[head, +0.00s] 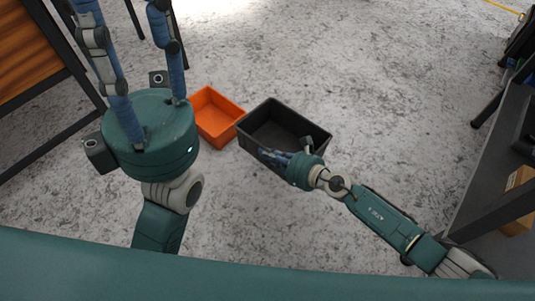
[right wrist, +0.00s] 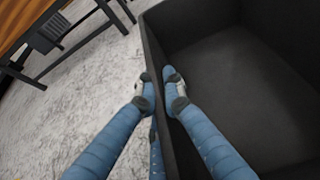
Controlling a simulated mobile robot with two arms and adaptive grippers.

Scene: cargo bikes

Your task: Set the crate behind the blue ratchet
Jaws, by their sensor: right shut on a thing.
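A black, open-topped crate (head: 297,117) shows right of centre in the head view, and its inside looks empty. In the right wrist view its wall (right wrist: 165,110) runs between my fingers. My right gripper (head: 270,155) is shut on the crate's near wall; its fingertips (right wrist: 160,84) press from both sides of the rim. I cannot tell whether the crate rests on the floor or is slightly raised. My left gripper (head: 122,12) is large in the upper left of the head view, its fingers spread apart and empty. I see no blue ratchet in either view.
An orange open bin (head: 213,116) is just left of the black crate. A wooden-panelled bench (head: 35,55) with dark legs stands at the left. A dark table (head: 490,150) with a cardboard box (head: 518,190) near it is at the right. The speckled floor beyond the crate is clear.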

